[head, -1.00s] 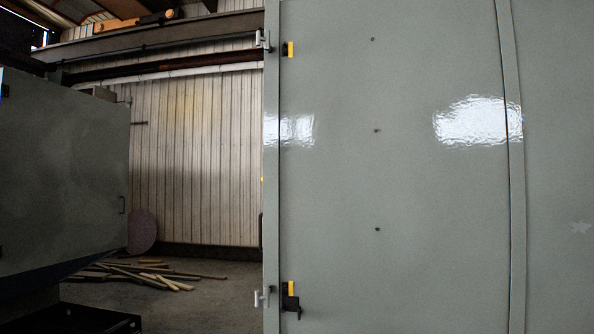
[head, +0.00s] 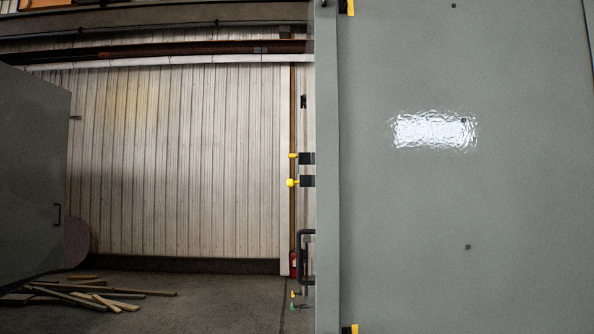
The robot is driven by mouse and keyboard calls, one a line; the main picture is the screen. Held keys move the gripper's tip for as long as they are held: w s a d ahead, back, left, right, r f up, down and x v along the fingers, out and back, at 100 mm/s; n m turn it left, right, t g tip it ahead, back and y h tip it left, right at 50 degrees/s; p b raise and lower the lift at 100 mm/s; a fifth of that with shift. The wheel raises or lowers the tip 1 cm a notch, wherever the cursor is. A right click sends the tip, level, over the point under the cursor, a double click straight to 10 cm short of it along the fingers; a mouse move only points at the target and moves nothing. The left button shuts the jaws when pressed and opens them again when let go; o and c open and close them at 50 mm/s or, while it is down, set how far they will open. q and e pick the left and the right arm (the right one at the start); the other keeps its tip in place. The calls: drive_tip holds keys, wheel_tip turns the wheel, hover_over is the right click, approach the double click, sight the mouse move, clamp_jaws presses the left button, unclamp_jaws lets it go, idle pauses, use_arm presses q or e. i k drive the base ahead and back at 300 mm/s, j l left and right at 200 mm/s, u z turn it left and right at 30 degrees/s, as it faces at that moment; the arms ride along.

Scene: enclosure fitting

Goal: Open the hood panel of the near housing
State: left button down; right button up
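A large grey housing (head: 420,215) fills the right of the head view. Its flat face has a few small dark dots and a bright glare patch. A black and yellow fitting (head: 347,6) shows at its top left, and another (head: 349,329) at its bottom left, both cut off by the frame. I cannot tell which part is the hood panel, and no panel visibly stands open. A second grey box (head: 30,170) with a small black handle (head: 57,214) stands at the left. Neither of my grippers is in view.
Black blocks with yellow knobs (head: 306,181) and a black bar handle (head: 301,257) show beside the housing's left edge. A red extinguisher (head: 293,264) stands behind. Wooden planks (head: 90,297) lie at lower left. Bare concrete floor (head: 225,300) lies between the boxes.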

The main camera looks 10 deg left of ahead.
sight(321, 181)
drive_tip(key=i+j, duration=0.1)
drive_tip(key=j, duration=0.3)
drive_tip(key=i+j+z, duration=0.1)
drive_tip(key=j, duration=0.3)
drive_tip(key=i+j, duration=0.15)
drive_tip(key=j, duration=0.25)
drive_tip(key=i+j+z, duration=0.1)
drive_tip(key=j, duration=0.3)
